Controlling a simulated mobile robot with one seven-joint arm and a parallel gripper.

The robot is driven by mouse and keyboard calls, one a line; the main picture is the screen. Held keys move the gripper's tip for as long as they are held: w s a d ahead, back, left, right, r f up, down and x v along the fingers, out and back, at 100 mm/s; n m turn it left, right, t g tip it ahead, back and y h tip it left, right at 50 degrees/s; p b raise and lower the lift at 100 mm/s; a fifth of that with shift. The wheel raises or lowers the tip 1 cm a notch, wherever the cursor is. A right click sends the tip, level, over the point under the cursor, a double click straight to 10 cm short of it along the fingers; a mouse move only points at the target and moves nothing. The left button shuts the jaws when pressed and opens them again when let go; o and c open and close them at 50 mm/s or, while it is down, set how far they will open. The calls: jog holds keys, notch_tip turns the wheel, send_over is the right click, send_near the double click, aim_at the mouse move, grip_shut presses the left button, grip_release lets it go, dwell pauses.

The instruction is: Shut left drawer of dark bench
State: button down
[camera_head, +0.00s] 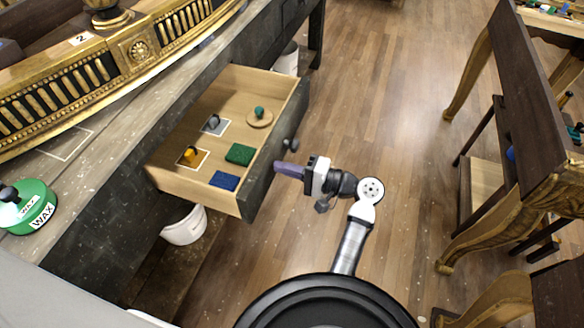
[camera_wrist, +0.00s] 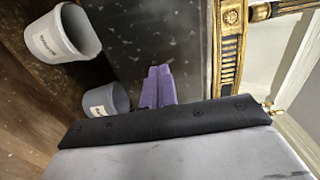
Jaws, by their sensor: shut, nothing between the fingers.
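The open drawer (camera_head: 222,82) juts from the dark bench (camera_head: 104,232) in the head view, with its light wooden inside showing. Its dark front (camera_head: 258,188) carries a dark round knob (camera_head: 289,145). My gripper (camera_head: 277,166) has purple fingers pressed together, pointing at the outer face of that front, just below the knob in the picture. The tips are at or very near the front; I cannot tell whether they touch. In the wrist view the shut fingers (camera_wrist: 157,86) lie against a dark speckled surface, with nothing between them.
The drawer holds a green sponge (camera_head: 240,154), a blue sponge (camera_head: 224,181) and several small knobbed pieces. A green wax tin (camera_head: 28,208) sits on the bench top. A white bucket (camera_head: 185,228) stands below. Gilt-legged furniture (camera_head: 530,110) stands right; wooden floor between is clear.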

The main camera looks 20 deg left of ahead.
aim_at(197, 152)
jog(key=a, duration=2.4)
jog(key=shift+w+a, duration=0.3)
jog(key=shift+w, duration=0.05)
jog(key=shift+a, duration=0.6)
jog(key=shift+w+a+r, duration=0.1)
jog(key=shift+r, duration=0.05)
jog(key=shift+a+r, duration=0.1)
